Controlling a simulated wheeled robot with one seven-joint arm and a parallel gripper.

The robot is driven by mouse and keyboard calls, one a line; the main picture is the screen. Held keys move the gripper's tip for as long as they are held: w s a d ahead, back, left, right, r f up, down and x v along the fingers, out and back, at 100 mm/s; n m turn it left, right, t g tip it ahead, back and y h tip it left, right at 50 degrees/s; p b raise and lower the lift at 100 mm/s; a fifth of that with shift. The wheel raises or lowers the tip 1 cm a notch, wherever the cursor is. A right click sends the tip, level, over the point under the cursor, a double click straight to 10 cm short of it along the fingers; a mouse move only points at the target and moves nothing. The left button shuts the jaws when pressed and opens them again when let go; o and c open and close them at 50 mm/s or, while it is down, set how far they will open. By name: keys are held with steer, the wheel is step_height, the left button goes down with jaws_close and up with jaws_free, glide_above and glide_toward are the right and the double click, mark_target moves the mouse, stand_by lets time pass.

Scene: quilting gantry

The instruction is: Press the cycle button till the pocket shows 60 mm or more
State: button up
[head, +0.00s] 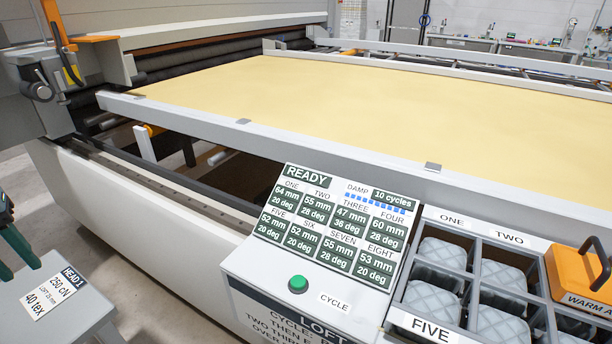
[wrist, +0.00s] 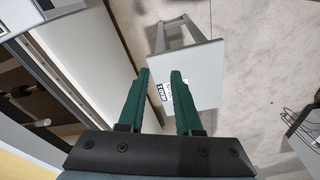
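The green round cycle button (head: 298,284) sits on the sloping grey console (head: 262,275), left of its CYCLE label. Nothing touches it. The display (head: 330,225) above it reads READY and DAMP 10 cycles. It shows ONE 64 mm, TWO 55 mm, THREE 47 mm, FOUR 60 mm, FIVE 52 mm, SIX 52 mm, SEVEN 55 mm and EIGHT 53 mm. The pocket tray (head: 476,251) at right holds pale quilted pads. My gripper (wrist: 162,76) has green fingers, apart and empty. Part of it shows at the head view's left edge, well left of the button.
A small grey stand (head: 72,312) with a HEAD 1 tag is at lower left; it shows below my fingers in the wrist view (wrist: 198,62). An orange WARM box (head: 578,282) is right of the tray. The gantry bed with yellow cloth (head: 380,110) fills the back.

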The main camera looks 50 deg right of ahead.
jaws_close()
stand_by(0.9)
